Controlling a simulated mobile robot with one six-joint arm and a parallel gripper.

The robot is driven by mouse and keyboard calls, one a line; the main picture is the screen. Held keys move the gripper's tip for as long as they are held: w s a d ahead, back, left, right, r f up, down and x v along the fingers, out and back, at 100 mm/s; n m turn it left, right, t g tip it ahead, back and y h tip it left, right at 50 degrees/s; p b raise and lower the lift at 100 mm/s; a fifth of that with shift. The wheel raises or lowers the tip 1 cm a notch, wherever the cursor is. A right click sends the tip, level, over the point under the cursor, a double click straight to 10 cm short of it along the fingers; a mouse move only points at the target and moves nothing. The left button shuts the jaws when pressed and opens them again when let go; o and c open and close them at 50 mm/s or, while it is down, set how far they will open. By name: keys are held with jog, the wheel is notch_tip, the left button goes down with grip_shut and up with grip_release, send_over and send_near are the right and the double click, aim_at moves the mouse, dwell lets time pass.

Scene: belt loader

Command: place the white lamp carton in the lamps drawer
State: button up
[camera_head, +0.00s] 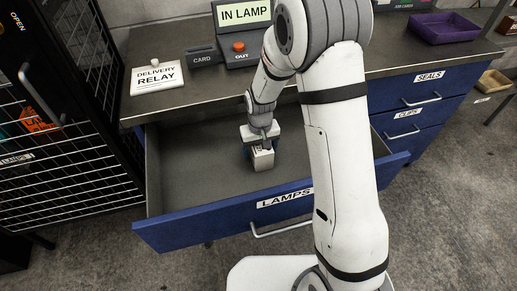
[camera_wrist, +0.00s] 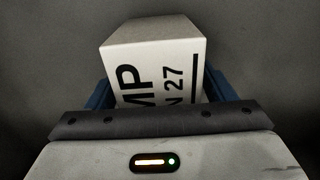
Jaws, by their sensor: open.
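The white lamp carton (camera_head: 263,159) stands inside the open lamps drawer (camera_head: 168,235), on its grey floor, near the middle. In the wrist view the carton (camera_wrist: 152,58) shows black lettering, partly cut off, with "MP" and "N 27" readable. My gripper (camera_head: 261,140) reaches down into the drawer at the carton. In the wrist view its blue fingers (camera_wrist: 158,92) lie on both sides of the carton, and the jaws are open. The lower part of the carton is hidden behind the gripper body in the wrist view.
The drawer's blue front with its "LAMPS" label (camera_head: 285,198) is pulled out. The counter above holds a "DELIVERY RELAY" sign (camera_head: 157,78), a card box (camera_head: 205,57) and a purple tray (camera_head: 456,27). A black mesh cage (camera_head: 62,110) stands at left. The drawer floor around the carton is clear.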

notch_tip(320, 180, up, 12)
jog(key=shift+d+r+p, duration=0.1)
jog(key=shift+r+p, duration=0.1)
jog(key=shift+p, duration=0.35)
jog(key=s+d+r+m+t, duration=0.1)
jog(key=s+d+r, duration=0.4)
jog(key=s, duration=0.5)
jog(key=s+d+r+m+t, duration=0.1)
jog(key=s+d+r+m, duration=0.1)
jog(key=s+d+r, duration=0.4)
jog(key=s+d, duration=0.3)
jog(key=shift+s+r, duration=0.15)
jog(key=shift+s, duration=0.25)
notch_tip(320, 180, up, 8)
jog(key=p, duration=0.7)
jog(key=shift+f+t, duration=0.2)
jog(key=shift+t, duration=0.1)
jog(key=shift+s, duration=0.1)
